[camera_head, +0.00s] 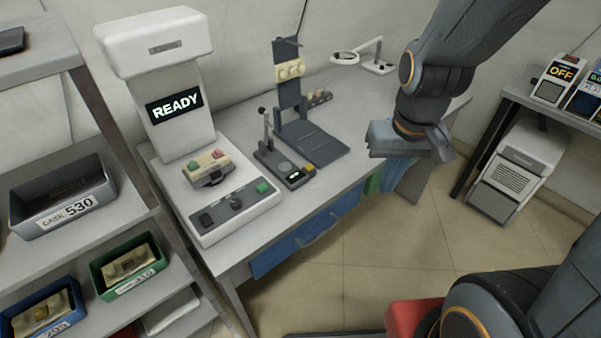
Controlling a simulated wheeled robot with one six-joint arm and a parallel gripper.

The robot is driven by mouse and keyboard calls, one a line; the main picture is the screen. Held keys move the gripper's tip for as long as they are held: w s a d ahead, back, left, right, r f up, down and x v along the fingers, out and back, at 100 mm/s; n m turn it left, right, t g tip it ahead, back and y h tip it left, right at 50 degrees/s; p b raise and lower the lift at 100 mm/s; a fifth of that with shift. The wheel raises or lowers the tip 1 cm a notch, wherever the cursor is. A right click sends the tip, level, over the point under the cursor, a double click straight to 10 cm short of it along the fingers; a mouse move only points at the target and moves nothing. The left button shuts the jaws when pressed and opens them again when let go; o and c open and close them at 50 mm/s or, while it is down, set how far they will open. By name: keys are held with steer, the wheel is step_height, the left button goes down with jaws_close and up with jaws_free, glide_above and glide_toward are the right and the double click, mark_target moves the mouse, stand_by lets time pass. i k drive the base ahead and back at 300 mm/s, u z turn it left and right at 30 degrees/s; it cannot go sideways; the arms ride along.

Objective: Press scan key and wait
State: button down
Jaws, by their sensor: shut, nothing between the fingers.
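A white scanner machine (182,110) stands on the left of the worktable, with "READY" on its dark screen (174,105). A green key (263,187) sits at the right of its lower front panel, beside a dark knob (236,203) and a dark switch (206,219). I cannot read a label on the green key. A beige piece with red and green spots (207,165) rests on a dark holder on the machine's bed. My gripper (405,149) is shut and empty, over the table's right end, well right of the machine and touching nothing visible. Its fingertips are hard to make out.
A lever fixture (283,166) and an upright dark stand (289,90) stand between the machine and my gripper. A ring magnifier (345,58) is at the back. A left shelf holds a grey "530" bin (62,200) and a green bin (128,266).

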mark_target(262, 187)
steer(key=z, duration=0.05)
steer(key=k, duration=0.8)
steer(key=u, duration=0.8)
steer(key=i, duration=0.5)
steer(key=z, duration=0.05)
